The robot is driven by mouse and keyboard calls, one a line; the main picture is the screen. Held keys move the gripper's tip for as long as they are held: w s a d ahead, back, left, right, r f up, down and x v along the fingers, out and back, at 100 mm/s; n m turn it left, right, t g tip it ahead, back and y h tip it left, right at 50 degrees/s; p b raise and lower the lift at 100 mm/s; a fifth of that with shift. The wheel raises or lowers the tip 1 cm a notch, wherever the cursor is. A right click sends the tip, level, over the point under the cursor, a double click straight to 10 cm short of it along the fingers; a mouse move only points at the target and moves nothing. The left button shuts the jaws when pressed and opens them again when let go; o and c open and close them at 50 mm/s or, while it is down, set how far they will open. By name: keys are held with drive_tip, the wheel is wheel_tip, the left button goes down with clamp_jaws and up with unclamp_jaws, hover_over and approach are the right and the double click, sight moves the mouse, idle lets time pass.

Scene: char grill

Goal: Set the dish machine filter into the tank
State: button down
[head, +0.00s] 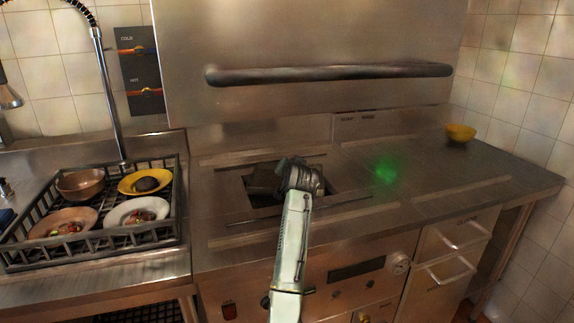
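The dish machine has a square tank opening (345,189) in its metal deck. A dull grey, box-like piece, which looks like the filter (262,178), shows at the left part of this opening, just left of my gripper. My gripper (288,172) is over the opening, at or touching the right side of that piece. The gripper body and arm hide the middle of the opening. I cannot tell whether the fingers are shut on the piece, or whether it rests in the tank or is held above it.
The raised hood with a long dark handle (330,73) stands behind the opening. A black dish rack (110,242) with bowls and plates is on the left counter. A yellow bowl (460,133) sits at the back right. A green light spot (387,170) shows on the clear right deck.

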drive_tip(key=shift+f, duration=0.1)
drive_tip(key=shift+f, duration=0.1)
drive_tip(key=c, duration=1.6)
unclamp_jaws()
drive_tip(key=shift+f, duration=0.1)
drive_tip(key=shift+c, duration=0.2)
